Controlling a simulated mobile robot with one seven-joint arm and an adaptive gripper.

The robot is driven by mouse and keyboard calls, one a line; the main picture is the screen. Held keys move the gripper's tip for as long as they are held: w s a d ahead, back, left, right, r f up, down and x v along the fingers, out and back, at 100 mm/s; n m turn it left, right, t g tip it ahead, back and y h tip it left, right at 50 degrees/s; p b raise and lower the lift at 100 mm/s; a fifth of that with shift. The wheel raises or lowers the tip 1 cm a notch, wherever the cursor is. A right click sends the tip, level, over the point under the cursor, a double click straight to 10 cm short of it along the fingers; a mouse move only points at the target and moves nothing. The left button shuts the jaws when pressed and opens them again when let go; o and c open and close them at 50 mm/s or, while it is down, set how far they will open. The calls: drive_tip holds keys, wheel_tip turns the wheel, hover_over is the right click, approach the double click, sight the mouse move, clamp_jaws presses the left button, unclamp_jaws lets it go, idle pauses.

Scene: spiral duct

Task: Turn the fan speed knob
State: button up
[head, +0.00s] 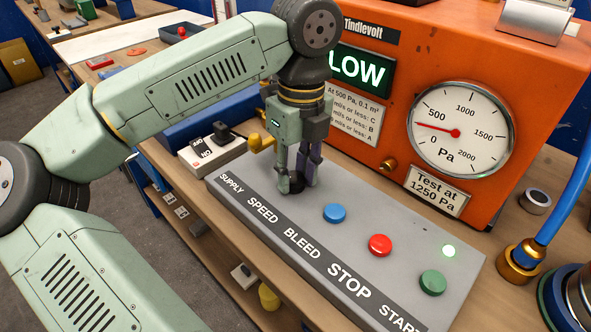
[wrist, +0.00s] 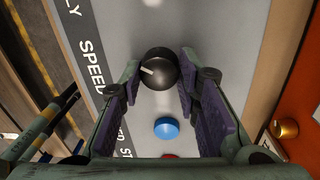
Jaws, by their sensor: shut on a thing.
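The fan speed knob (wrist: 158,67) is round and black with a white pointer line, beside the SPEED label on the grey control panel (wrist: 210,30).
The orange box behind carries a LOW display (head: 360,70) and a pressure gauge (head: 460,130), needle near 350 Pa. A switch box (head: 212,150) stands left.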

drive_tip(key=m+b, duration=0.2)
drive_tip(key=shift+f+m, duration=0.15)
drive_tip(key=shift+m, duration=0.15)
drive_tip(key=m+b, duration=0.1)
drive_tip(key=m, duration=0.1)
drive_tip(key=shift+m, duration=0.4)
drive_tip(key=m+b, duration=0.1)
drive_tip(key=m, duration=0.2)
drive_tip(key=shift+m+t+b, duration=0.3)
drive_tip(key=shift+b, duration=0.05)
drive_tip(key=m, duration=0.3)
drive_tip(key=shift+s+m+b, duration=0.1)
drive_tip(key=shift+m+b, duration=0.2)
drive_tip(key=shift+b, duration=0.1)
drive_tip(key=m, duration=0.6)
drive_tip(key=shift+a+t+b, duration=0.1)
drive_tip(key=shift+t+b, duration=0.2)
drive_tip(key=shift+b, duration=0.1)
drive_tip(key=m, duration=0.6)
drive_tip(key=shift+r+h, duration=0.2)
drive_tip(key=shift+h, duration=0.1)
